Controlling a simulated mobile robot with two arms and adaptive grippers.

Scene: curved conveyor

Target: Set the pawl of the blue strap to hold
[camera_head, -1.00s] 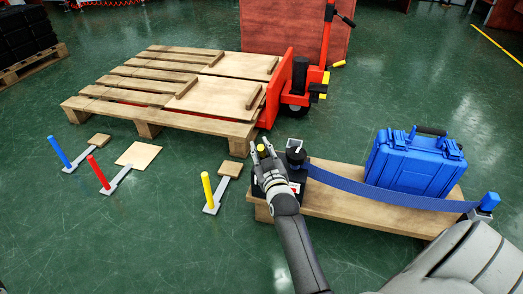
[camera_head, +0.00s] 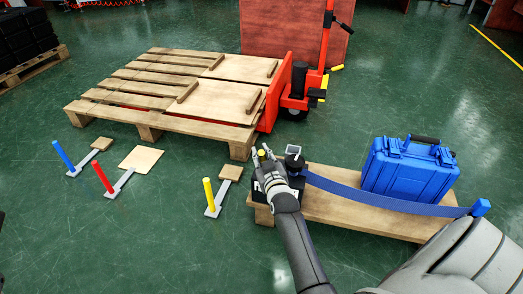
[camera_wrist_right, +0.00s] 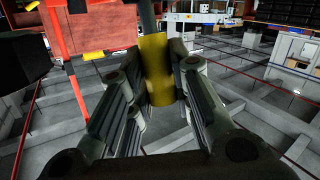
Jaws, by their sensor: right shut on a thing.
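The blue strap (camera_head: 385,198) runs from a black ratchet unit (camera_head: 292,172) at the left end of a low wooden board to a blue-topped post (camera_head: 481,207) at the right end. It passes in front of a blue case. My right gripper (camera_head: 264,154) is at the left side of the ratchet unit, its fingers around a yellow-tipped lever (camera_head: 261,153). In the right wrist view the yellow grip (camera_wrist_right: 157,70) stands between the two fingers, and the gripper is shut on it. The pawl itself is hidden, so its position cannot be told. My left gripper is not in view.
The blue case (camera_head: 410,169) stands on the wooden board (camera_head: 345,210). Blue, red and yellow posts (camera_head: 207,192) stand on the floor at left. A large pallet (camera_head: 160,95) and a red pallet jack (camera_head: 298,88) are behind. The green floor at front left is clear.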

